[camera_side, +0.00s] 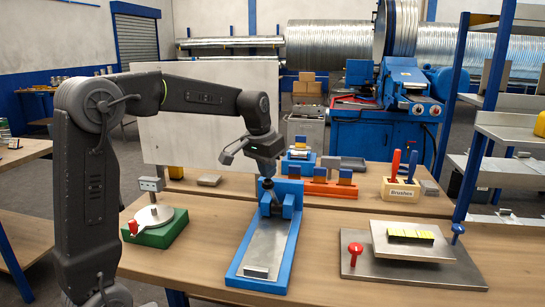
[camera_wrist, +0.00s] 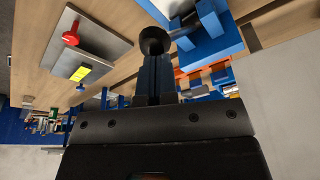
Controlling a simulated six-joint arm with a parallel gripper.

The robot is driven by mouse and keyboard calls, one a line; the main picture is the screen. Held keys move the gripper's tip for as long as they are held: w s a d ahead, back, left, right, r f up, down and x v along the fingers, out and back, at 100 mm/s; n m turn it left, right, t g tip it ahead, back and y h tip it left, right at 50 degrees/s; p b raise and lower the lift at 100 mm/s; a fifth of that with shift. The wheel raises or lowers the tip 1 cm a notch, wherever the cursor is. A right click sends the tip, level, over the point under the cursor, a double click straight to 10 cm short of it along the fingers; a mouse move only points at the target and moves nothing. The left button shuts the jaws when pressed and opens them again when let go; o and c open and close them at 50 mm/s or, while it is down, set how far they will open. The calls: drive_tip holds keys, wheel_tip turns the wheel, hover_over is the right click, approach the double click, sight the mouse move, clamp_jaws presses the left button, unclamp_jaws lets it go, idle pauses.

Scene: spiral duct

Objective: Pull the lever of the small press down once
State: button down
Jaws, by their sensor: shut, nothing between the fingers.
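The small press appears to be the blue frame (camera_side: 240,262) with a grey metal bed, standing on the near bench, with blue uprights at its back end. A black round knob (camera_side: 268,184), apparently the lever's end, shows at the uprights. My gripper (camera_side: 267,175) is shut and empty, pointing down right at the knob. In the wrist view the black knob (camera_wrist: 155,40) lies just beyond my closed fingertips (camera_wrist: 155,58), with the blue upright (camera_wrist: 212,38) beside it. I cannot tell whether the fingers touch the knob. The lever's shaft is mostly hidden.
A green-based device (camera_side: 160,232) stands to the left. A grey plate (camera_side: 365,265) with a red knob and a yellow block lies to the right. Bare bench lies between the devices.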

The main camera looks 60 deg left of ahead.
sight(266, 186)
drive_tip(key=shift+f, duration=0.15)
drive_tip(key=shift+s+f, duration=0.15)
drive_tip(key=shift+f, duration=0.35)
drive_tip(key=shift+s+f, duration=0.1)
drive_tip(key=shift+f, duration=0.45)
drive_tip(key=shift+d, duration=0.2)
drive_tip(key=shift+s+d+f, duration=0.45)
drive_tip(key=shift+s+d, duration=0.1)
idle(0.4)
